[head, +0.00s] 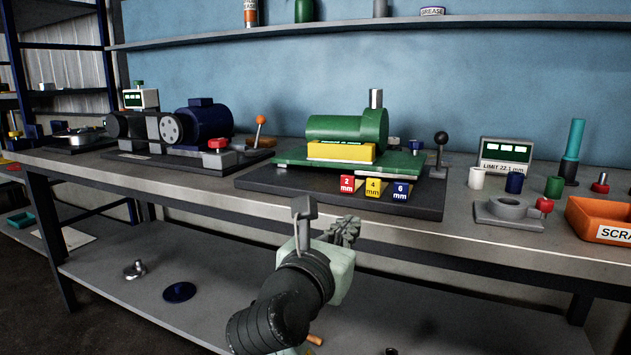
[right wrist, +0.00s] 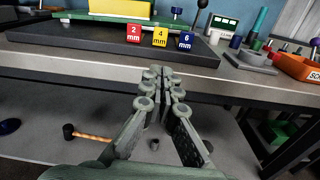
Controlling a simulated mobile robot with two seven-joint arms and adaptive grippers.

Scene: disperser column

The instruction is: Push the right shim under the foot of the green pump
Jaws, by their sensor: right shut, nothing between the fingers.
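The green pump (head: 345,130) stands on a green foot plate (head: 398,162) over a dark base (head: 290,183) on the bench. Three shims sit in a row at the front of that base: red 2 mm (head: 347,187), yellow 4 mm (head: 373,188) and, rightmost, blue 6 mm (head: 400,191). The right wrist view also shows the blue shim (right wrist: 185,41), right of the yellow one (right wrist: 160,38). My right gripper (right wrist: 160,88) is shut and empty, in front of the bench edge and apart from the shims; the head view shows it (head: 325,225) too. My left gripper is out of view.
A lever with a black knob (head: 441,140) stands right of the pump. Further right are a grey fixture (head: 492,213), small cylinders and an orange scrap bin (head: 598,222). A blue motor (head: 205,122) is at left. A hammer (right wrist: 88,134) lies on the lower shelf.

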